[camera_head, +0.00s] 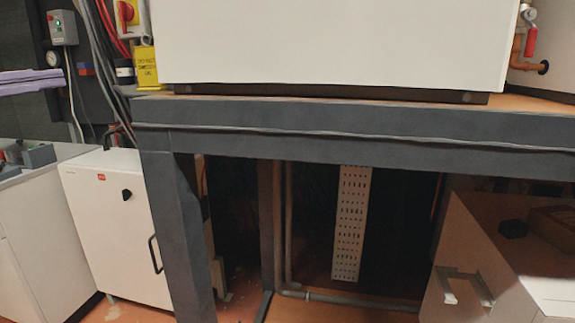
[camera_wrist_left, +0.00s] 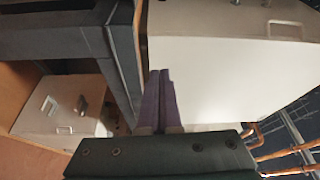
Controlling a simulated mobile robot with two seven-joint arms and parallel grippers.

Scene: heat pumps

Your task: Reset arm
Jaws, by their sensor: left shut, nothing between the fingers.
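My left gripper (camera_head: 60,77) enters the head view at the left edge, with its two purple fingers lying nearly level, close together and empty. In the left wrist view the same gripper (camera_wrist_left: 160,74) shows its purple fingers side by side, pointing away from the dark gripper body, in front of a white casing (camera_wrist_left: 215,80). Whether the fingers touch that casing I cannot tell. My right gripper is in neither view.
A dark grey steel frame (camera_head: 350,125) crosses the head view and bears a large white unit (camera_head: 330,40). A white cabinet (camera_head: 115,220) stands at the left. A grey control box (camera_head: 63,28) and cables are near my left gripper. A box with a handle (camera_head: 480,255) sits lower right.

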